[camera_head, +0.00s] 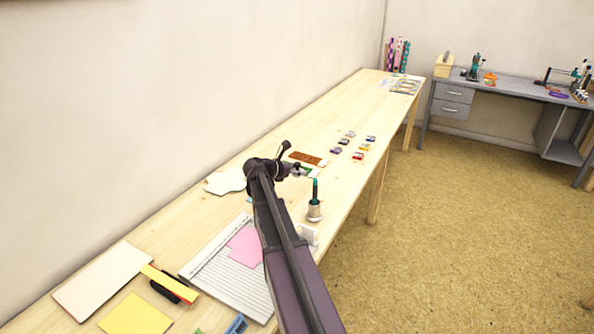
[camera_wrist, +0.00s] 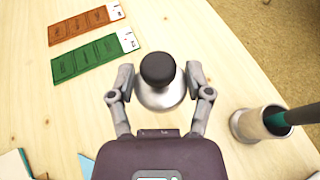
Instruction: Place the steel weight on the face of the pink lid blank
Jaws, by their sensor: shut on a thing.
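The steel weight (camera_wrist: 160,98) is a silvery body with a black round knob on top. In the wrist view it stands between the two fingers of my gripper (camera_wrist: 160,91), which is shut on it. I cannot tell whether the weight touches the table. In the head view my gripper (camera_head: 297,170) is small, over the middle of the long table, and the weight is hard to make out there. The pink lid blank (camera_head: 243,246) lies flat on a pale grooved board (camera_head: 215,270), nearer the camera than my gripper, partly hidden by my arm. It is not seen in the wrist view.
A metal cup (camera_wrist: 240,124) with a teal-handled tool stands close right of my gripper, and shows in the head view (camera_head: 314,212). Green (camera_wrist: 92,60) and brown (camera_wrist: 85,24) strips lie to the left. Several small inkpads (camera_head: 357,155) lie farther along the table.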

